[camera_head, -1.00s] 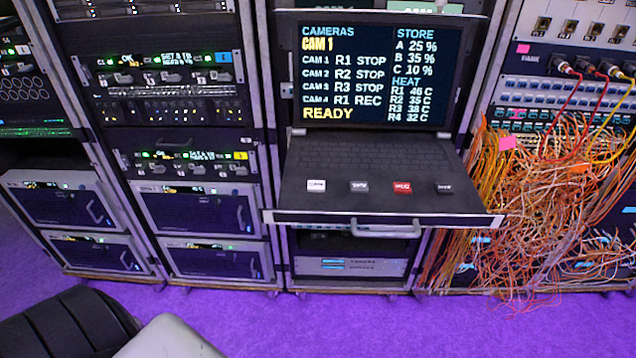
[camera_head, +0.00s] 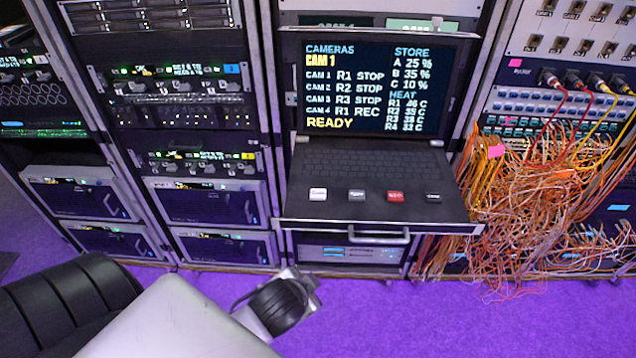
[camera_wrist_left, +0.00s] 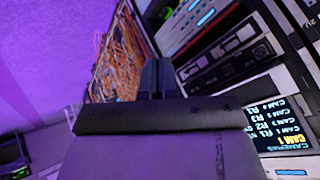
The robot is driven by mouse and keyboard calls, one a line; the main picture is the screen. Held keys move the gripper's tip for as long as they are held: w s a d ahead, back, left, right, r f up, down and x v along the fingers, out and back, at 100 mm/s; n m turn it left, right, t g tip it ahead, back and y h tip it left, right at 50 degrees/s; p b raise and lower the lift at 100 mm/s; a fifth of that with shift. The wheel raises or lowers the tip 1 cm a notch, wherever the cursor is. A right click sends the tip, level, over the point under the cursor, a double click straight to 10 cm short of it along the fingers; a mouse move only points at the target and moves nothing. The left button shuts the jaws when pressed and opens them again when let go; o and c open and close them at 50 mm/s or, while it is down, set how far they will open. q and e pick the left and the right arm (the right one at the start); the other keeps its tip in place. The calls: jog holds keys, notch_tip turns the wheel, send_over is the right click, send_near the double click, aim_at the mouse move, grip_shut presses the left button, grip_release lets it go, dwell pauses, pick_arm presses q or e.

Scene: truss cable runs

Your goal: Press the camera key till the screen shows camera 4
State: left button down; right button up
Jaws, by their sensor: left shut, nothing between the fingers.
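The screen (camera_head: 378,90) stands upright behind a keyboard drawer and reads CAM 1 in large yellow letters, with READY at the bottom. Keys sit along the drawer's front: a white key (camera_head: 318,194), a dark key (camera_head: 357,195), a red key (camera_head: 395,196) and another dark key (camera_head: 433,197). Their labels are too small to read surely, so I cannot tell which is the camera key. My left wrist (camera_head: 278,304) is below and left of the drawer, apart from the keys. In the left wrist view my left gripper (camera_wrist_left: 157,77) is shut and empty. My right gripper is not in view.
The drawer (camera_head: 375,224) juts from the middle rack with a handle on its front. Racks of equipment (camera_head: 214,205) stand to the left. Tangled orange cables (camera_head: 530,210) hang at the right. The purple floor (camera_head: 450,320) in front is clear.

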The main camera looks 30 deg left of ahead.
pick_arm(q)
jog(key=w+a+r+m+t+y, duration=0.1)
jog(key=w+a+r+m+t, duration=0.1)
jog(key=w+r+m+t, duration=0.5)
jog(key=w+d+r+m+t+h, duration=0.1)
jog(key=w+d+r+m+h, duration=0.3)
jog(key=r+m+h, duration=0.65)
jog(key=w+d+r+m+t+h, duration=0.1)
jog(key=w+d+r+m+h, duration=0.45)
jog(key=m, duration=0.75)
jog(key=w+a+f+m+g+y+p, duration=0.1)
jog(key=a+f+m+g+y, duration=0.1)
jog(key=a+m+g+y, duration=0.6)
jog(key=a+m+y, duration=0.1)
jog(key=a+m, duration=0.5)
jog(key=a, duration=0.2)
jog(key=shift+f+m+y, duration=0.35)
jog(key=shift+f+y, duration=0.05)
jog(key=shift+w, duration=0.1)
